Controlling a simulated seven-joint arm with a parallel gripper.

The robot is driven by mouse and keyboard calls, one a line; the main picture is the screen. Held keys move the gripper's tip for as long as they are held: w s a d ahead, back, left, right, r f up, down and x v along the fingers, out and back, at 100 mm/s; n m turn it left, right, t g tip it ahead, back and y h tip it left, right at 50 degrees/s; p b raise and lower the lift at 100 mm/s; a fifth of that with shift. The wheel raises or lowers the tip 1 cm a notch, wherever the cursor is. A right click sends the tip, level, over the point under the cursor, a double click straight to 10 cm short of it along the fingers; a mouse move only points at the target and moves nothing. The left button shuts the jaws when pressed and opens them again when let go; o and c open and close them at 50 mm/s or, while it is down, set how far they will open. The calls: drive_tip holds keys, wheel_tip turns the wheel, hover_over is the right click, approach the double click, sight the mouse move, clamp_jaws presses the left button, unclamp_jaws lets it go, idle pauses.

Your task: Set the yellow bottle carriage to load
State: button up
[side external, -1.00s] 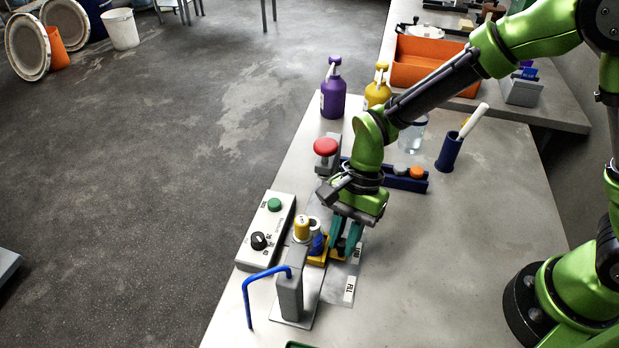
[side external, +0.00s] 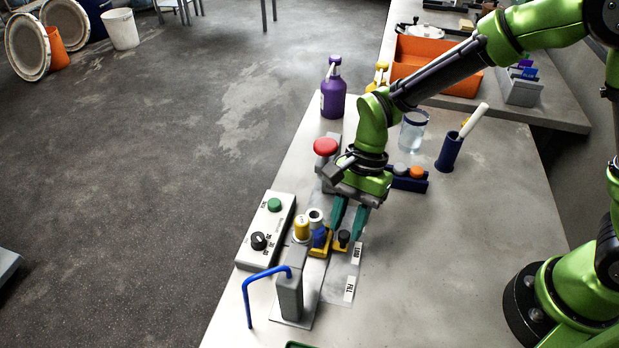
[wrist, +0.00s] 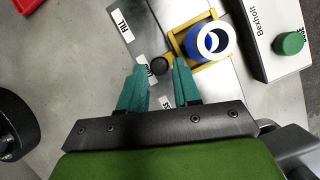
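The yellow bottle carriage (side external: 325,246) sits on the metal rail plate and holds a blue and white bottle (wrist: 209,42). Its black knob (side external: 343,238) stands on the carriage's right end, beside the LOAD label (side external: 357,253). The FILL label (side external: 349,289) lies nearer the front. In the wrist view the knob (wrist: 159,66) lies between my two teal fingertips, with a gap on each side. My gripper (side external: 345,233) is open above the carriage and holds nothing. My left finger partly covers the LOAD label in the wrist view.
The grey dispenser column (side external: 290,292) with its yellow nozzle (side external: 302,228) and blue tube stands in front of the carriage. A control box (side external: 267,228) is to the left. A red-topped press (side external: 325,147) stands behind.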

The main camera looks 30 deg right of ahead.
drive_tip(key=v, duration=1.5)
drive_tip(key=shift+r, duration=0.1)
drive_tip(key=s+d+r+n+t+h, duration=0.1)
drive_tip(key=s+d+r+n+t, duration=0.1)
drive_tip(key=s+d+n+t, duration=0.2)
drive_tip(key=s+d+r+n+t+h, duration=0.1)
drive_tip(key=s+d+r+n+t, duration=0.2)
drive_tip(key=s+d, duration=0.4)
drive_tip(key=d+n+t, duration=0.1)
drive_tip(key=d+t, duration=0.1)
drive_tip(key=d, duration=0.1)
drive_tip(key=shift+r+n+t, duration=0.3)
idle(0.4)
